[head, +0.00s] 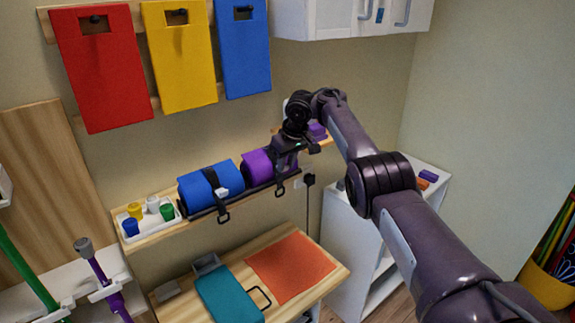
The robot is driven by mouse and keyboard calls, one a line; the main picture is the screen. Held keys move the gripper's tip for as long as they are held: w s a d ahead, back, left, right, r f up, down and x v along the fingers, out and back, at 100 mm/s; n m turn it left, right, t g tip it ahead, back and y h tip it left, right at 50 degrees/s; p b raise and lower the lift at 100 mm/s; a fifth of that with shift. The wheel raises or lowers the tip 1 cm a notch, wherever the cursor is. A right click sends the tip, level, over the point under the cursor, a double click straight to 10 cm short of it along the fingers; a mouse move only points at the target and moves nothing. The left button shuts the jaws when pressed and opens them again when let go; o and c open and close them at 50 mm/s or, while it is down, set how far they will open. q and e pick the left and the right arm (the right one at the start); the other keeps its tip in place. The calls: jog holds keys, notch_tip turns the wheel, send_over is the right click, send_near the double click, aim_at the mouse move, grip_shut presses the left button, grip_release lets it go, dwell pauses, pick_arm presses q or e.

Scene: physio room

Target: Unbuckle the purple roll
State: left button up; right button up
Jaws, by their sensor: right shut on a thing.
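The purple roll (257,164) lies on the wall shelf, to the right of the blue roll (203,184). A dark strap end (280,190) hangs below its front. My right gripper (286,152) reaches in from the right and is at the right part of the purple roll, at its strap. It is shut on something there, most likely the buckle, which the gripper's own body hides. I cannot tell whether the buckle is fastened. The blue roll has a black strap with a pale buckle (221,192) on its front. My left gripper is not in view.
A white tray (143,230) with small coloured cups stands at the shelf's left end. Red, yellow and blue mats (180,60) hang above. Below, a wooden bench (328,272) bears a teal folded item (229,293) and an orange mat (290,265). A white cabinet (347,235) stands right.

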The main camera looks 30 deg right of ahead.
jog(key=shift+w+r+g, duration=0.2)
jog(key=shift+g, duration=0.6)
jog(key=o, duration=1)
jog(key=shift+w, duration=0.1)
jog(key=shift+r, duration=0.35)
jog(key=r, duration=0.4)
jog(key=s+r, duration=0.1)
jog(key=r, duration=0.2)
jog(key=shift+s, duration=0.1)
jog(key=shift+f, duration=0.15)
